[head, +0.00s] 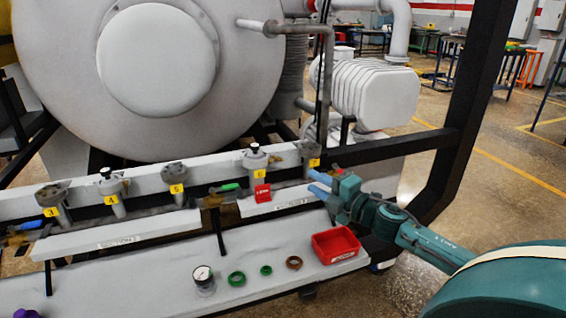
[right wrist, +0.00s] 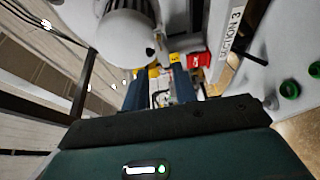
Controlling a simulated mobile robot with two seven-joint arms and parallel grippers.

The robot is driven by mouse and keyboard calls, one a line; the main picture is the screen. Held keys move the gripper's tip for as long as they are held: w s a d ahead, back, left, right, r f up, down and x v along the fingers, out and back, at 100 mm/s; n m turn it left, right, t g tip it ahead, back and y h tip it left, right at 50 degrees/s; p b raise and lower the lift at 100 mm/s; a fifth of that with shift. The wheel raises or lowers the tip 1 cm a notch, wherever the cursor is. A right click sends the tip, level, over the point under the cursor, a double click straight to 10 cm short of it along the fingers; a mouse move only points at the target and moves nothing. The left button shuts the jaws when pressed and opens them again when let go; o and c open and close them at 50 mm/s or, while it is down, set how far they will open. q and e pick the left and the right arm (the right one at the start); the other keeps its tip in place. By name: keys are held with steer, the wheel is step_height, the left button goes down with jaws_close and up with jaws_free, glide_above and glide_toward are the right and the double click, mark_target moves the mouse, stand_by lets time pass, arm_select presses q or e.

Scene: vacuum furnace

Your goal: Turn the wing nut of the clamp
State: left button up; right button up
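My right gripper (head: 320,186) reaches in from the right with its blue fingers beside the rightmost numbered port (head: 309,160). In the right wrist view the two dark blue fingers (right wrist: 161,92) stand apart. Small metal parts (right wrist: 167,98) show between and beyond them; these may be the clamp and its wing nut, but they are too small and blurred to tell. I cannot tell whether the fingers touch anything. In the head view the gripper partly hides this spot.
A red block (head: 262,194) stands by the pipe rail, and a green-handled tool (head: 229,187) lies left of it. A red bin (head: 336,246), a gauge (head: 203,278), green rings (head: 236,279) and a brown ring (head: 294,262) are on the bench. A black frame post (head: 470,100) rises at right.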

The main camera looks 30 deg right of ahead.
mark_target(275, 160)
steer(key=w+a+p, duration=0.1)
steer(key=w+a, duration=0.1)
steer(key=w, duration=1.1)
steer(key=shift+a+r, duration=0.1)
jaws_close()
